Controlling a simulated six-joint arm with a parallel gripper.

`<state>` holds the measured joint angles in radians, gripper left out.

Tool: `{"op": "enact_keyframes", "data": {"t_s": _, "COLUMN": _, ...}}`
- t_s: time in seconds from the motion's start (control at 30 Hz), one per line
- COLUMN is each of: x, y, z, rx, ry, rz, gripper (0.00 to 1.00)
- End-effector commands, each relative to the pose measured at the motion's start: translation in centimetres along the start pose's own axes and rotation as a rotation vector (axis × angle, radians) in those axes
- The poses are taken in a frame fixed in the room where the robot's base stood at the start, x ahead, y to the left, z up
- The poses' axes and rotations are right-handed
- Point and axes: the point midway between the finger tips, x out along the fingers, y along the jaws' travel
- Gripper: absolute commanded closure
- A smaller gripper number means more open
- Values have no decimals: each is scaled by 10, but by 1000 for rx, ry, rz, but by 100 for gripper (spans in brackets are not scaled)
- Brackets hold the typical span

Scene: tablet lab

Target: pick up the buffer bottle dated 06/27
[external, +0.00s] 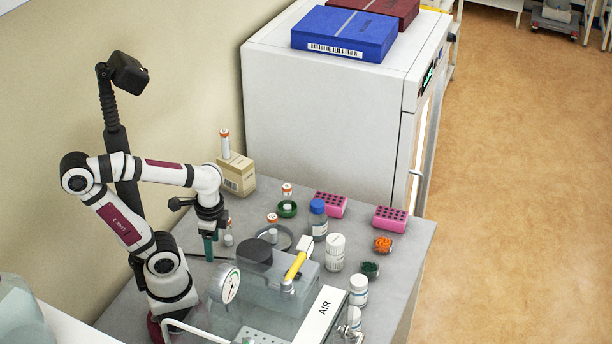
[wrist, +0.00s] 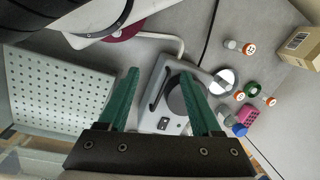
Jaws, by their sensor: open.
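No date is legible, so I cannot tell which bottle is the one dated 06/27. A clear bottle with a blue cap (external: 319,220) stands on the grey bench. White bottles stand right of it (external: 334,252) and farther forward (external: 358,291). Small orange-capped vials stand near a green ring (external: 287,189) and on a cardboard box (external: 225,145). My gripper (external: 209,246) points down left of these, open and apart from the bottles. In the wrist view its green fingers (wrist: 158,80) are spread over a device, with orange-capped vials (wrist: 249,49) to the right.
A balance-like device (external: 258,268) with a dark round top stands in the middle of the bench. A gauge (external: 230,285) and an AIR panel (external: 322,312) are in front. Pink racks (external: 390,219) stand at the back right. A white cabinet (external: 320,120) bounds the back.

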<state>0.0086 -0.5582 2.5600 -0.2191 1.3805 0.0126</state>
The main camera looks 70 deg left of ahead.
Motion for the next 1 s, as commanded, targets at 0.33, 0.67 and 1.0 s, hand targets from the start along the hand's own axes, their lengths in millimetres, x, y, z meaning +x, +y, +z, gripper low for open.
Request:
{"op": "enact_keyframes", "data": {"t_s": 0.33, "x": 0, "y": 0, "z": 0, "rx": 0, "ry": 0, "rz": 0, "gripper": 35}}
{"op": "enact_keyframes", "data": {"t_s": 0.67, "x": 0, "y": 0, "z": 0, "rx": 0, "ry": 0, "rz": 0, "gripper": 12}}
{"op": "enact_keyframes", "data": {"t_s": 1.0, "x": -4, "y": -7, "z": -44, "rx": -550, "ry": -66, "rz": 312, "gripper": 12}}
